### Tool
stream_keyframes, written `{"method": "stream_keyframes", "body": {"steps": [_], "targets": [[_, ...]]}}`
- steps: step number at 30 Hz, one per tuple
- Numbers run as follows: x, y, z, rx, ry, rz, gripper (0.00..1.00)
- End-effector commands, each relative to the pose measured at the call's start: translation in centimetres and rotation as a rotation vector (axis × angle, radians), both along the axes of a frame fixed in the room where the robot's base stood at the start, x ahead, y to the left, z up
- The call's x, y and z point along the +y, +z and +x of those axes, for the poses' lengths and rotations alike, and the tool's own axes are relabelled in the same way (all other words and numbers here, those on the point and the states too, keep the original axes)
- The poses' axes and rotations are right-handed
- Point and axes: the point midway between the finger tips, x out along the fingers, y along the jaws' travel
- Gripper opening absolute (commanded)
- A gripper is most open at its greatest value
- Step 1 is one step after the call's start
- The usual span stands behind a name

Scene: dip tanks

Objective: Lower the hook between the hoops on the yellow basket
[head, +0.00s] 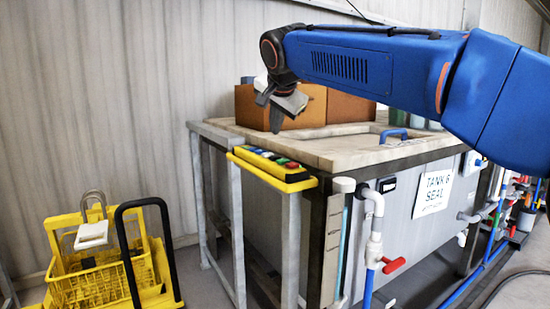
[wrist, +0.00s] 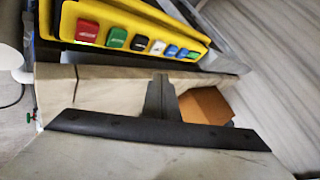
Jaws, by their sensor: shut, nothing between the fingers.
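The yellow basket (head: 100,285) stands low at the left in the head view, with mesh sides. A black hoop (head: 146,203) rises at its right and a yellow upright frame (head: 52,240) at its left. Between them is a grey U-shaped loop (head: 93,196) on a white block (head: 91,236); I cannot tell whether this is the hook or whether it touches the basket. My gripper (head: 273,116) is far to the right of the basket and higher, in front of brown boxes. Its fingers are together and empty, also in the wrist view (wrist: 160,82).
A tank labelled "TANK 6 SEAL" (head: 432,193) with a pale top (head: 345,150) stands under my arm. A yellow button panel (head: 272,167) lies along its near left edge. Brown boxes (head: 345,107) sit behind. Pipes with a red valve handle (head: 394,264) line the front.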

Motion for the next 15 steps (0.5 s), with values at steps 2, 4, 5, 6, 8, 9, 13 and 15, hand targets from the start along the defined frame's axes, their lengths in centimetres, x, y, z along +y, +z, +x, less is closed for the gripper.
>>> {"method": "stream_keyframes", "body": {"steps": [2, 4, 5, 6, 8, 9, 13, 15], "targets": [[0.0, -1.1, 0.0, 0.003, 0.000, -0.002, 0.00], [0.0, -1.9, 0.0, 0.002, -0.001, -0.001, 0.00], [0.0, -2.2, 0.0, 0.003, 0.000, 0.000, 0.00], [0.0, -2.6, 0.0, 0.002, -0.001, -0.001, 0.00], [0.0, -3.2, 0.0, 0.001, 0.000, 0.000, 0.00], [0.0, -3.5, 0.0, 0.002, 0.000, -0.002, 0.00], [0.0, -4.3, 0.0, 0.000, 0.000, -0.001, 0.00], [0.0, -4.5, 0.0, 0.000, 0.000, -0.001, 0.00]]}}
